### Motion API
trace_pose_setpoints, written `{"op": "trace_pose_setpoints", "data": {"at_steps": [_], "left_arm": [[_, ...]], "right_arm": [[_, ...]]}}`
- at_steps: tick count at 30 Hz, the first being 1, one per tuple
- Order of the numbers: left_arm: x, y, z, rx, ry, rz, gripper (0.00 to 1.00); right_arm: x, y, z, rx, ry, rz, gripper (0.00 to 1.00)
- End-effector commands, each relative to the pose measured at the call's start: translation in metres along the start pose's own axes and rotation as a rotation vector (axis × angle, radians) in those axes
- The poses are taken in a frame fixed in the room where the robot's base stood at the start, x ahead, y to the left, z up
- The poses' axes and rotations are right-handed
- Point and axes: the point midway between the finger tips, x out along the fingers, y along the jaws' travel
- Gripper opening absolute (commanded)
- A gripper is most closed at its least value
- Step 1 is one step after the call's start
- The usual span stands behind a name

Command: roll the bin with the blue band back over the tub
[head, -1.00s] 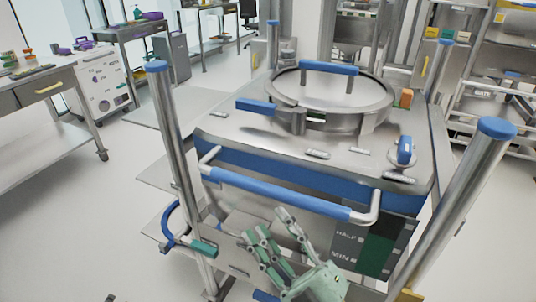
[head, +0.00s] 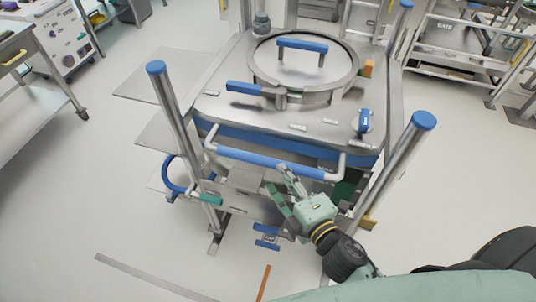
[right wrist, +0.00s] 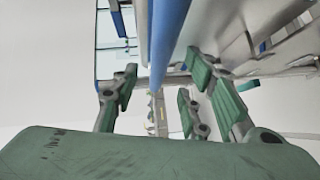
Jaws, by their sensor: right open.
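The steel bin with the blue band (head: 228,134) stands upright in the middle of the head view, with a round lid (head: 262,72) on top. A blue push bar (head: 250,160) runs across its near side. My right gripper (head: 283,181) is open at the bar, right of its middle. In the right wrist view, the blue bar (right wrist: 168,40) runs between the spread fingers (right wrist: 160,88); I cannot tell whether they touch it. My left gripper is out of view. I cannot make out a tub clearly; the bin and frame hide what lies behind and below.
Steel posts with blue caps, one left (head: 170,110) and one right (head: 395,160), flank the bar closely. A blue curved handle (head: 170,178) sticks out at lower left. A steel bench (head: 25,95) stands far left, a rack (head: 450,50) at upper right.

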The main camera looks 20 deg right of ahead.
Motion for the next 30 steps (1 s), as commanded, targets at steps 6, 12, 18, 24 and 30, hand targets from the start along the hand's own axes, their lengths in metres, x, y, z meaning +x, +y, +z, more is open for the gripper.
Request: {"op": "trace_pose_setpoints", "data": {"at_steps": [6,12,18,24,30], "left_arm": [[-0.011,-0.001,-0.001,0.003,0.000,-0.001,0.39],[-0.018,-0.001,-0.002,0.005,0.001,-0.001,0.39],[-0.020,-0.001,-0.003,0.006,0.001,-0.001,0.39],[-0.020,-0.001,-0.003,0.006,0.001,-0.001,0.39],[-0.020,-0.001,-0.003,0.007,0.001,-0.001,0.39]], "right_arm": [[0.030,0.003,0.000,0.001,0.001,0.003,0.41],[0.059,0.002,-0.001,0.004,0.001,0.003,0.41],[0.073,0.001,-0.001,0.003,0.002,0.001,0.41],[0.074,0.000,-0.001,0.003,0.002,0.002,0.41],[0.074,0.000,-0.001,0.004,0.002,0.002,0.30]]}}
